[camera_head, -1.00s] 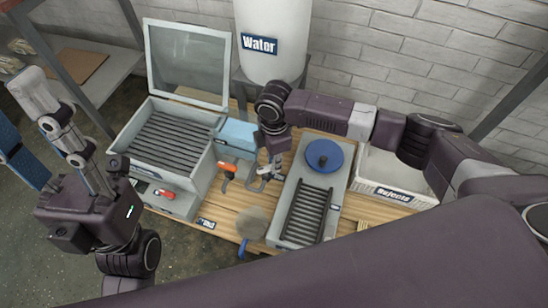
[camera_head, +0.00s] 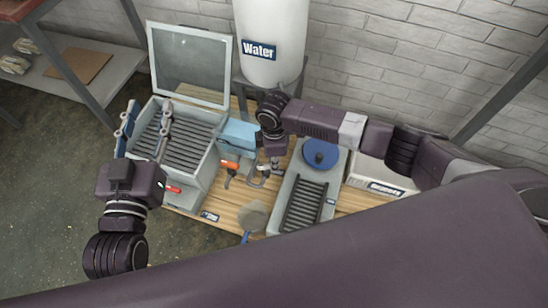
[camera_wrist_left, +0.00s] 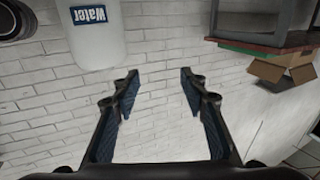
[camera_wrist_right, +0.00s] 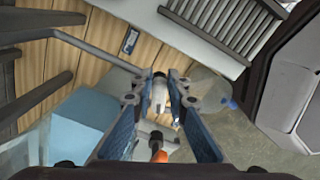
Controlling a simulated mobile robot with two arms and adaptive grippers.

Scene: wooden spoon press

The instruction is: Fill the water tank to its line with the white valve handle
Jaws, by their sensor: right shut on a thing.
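The white water tank (camera_head: 270,35) with its Water label stands at the back above the bench, and its lower part also shows in the left wrist view (camera_wrist_left: 95,45). I cannot make out a fill line or water level. The white valve handle (camera_wrist_right: 160,92) is between my right gripper's fingertips (camera_wrist_right: 162,82) in the right wrist view. In the head view my right gripper (camera_head: 268,166) is below the tank and partly hides the handle. My left gripper (camera_head: 150,108) is open and empty, in front of the grey box at the left.
A grey ribbed box (camera_head: 180,143) with a raised clear lid (camera_head: 190,63) is at the left. An orange handle (camera_head: 230,165) is close beside my right gripper. A grey tray (camera_head: 284,208) with a blue disc (camera_head: 320,153) is to the right. A round strainer (camera_head: 252,214) lies in front.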

